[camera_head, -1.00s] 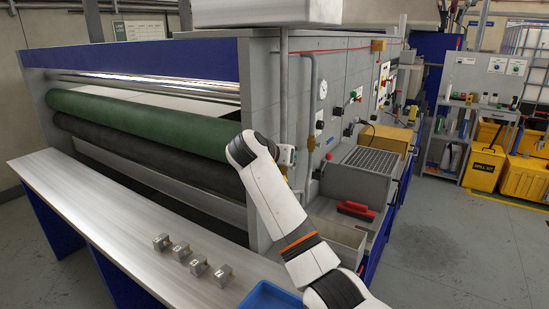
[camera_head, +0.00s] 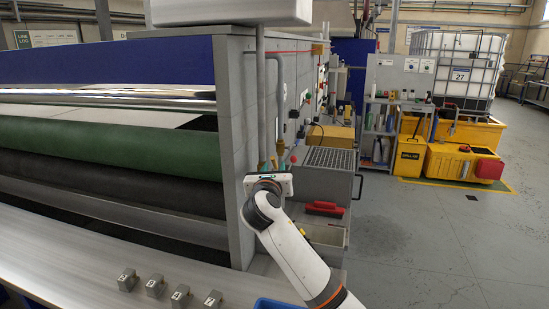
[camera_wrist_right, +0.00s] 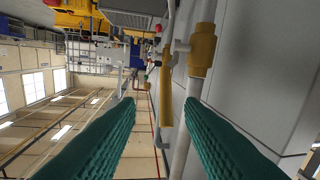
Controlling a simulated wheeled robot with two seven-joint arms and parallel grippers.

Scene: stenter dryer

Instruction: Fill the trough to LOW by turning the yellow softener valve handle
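In the wrist view, a long yellow piece (camera_wrist_right: 165,85), apparently the valve handle, lies ahead of the gap between my right gripper's teal fingers (camera_wrist_right: 158,103). A yellow-brass fitting (camera_wrist_right: 203,50) sits on the grey pipe beside it. The fingers are apart with nothing clearly gripped; I cannot tell if one touches the handle. In the head view, my right gripper (camera_head: 264,176) is at the foot of the vertical pipes, by the brass-coloured valve parts (camera_head: 262,166), which it partly hides. My left gripper is out of view. I cannot make out the trough's level or a LOW mark.
The machine's grey end panel (camera_head: 230,150) stands close left of my gripper. A grey box with a grating (camera_head: 330,158) and a red-handled tool (camera_head: 325,208) are to the right. Small numbered blocks (camera_head: 180,295) lie on the front ledge. The floor (camera_head: 430,250) at right is clear.

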